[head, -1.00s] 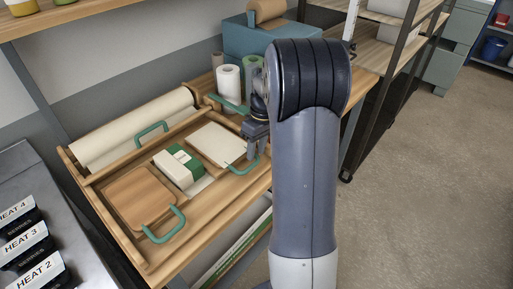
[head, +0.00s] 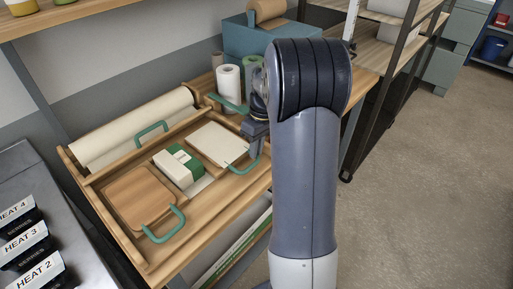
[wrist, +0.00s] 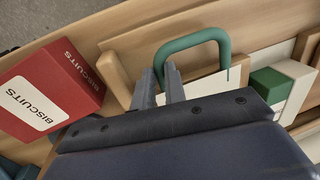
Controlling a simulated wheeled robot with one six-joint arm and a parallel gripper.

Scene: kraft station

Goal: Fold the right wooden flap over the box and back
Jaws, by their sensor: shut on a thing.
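The box (head: 176,169), white with a green end, sits in the middle of the wooden tray. In the wrist view its green and white corner (wrist: 285,84) shows at the right. The right flap (head: 217,144) lies flat beside it, with a pale top face. Its green handle (head: 243,168) is at the front right; the wrist view shows the handle (wrist: 196,42) as a green loop. My gripper (head: 255,151) is at this handle. In the wrist view my gripper (wrist: 162,78) is shut on one side of the loop. My arm hides part of the right side.
A left wooden flap (head: 139,197) with a green handle lies flat. A pale roll (head: 135,128) lies along the back. Upright rolls (head: 229,81) stand behind the tray. A red biscuits box (wrist: 52,88) is close to my gripper's left in the wrist view.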

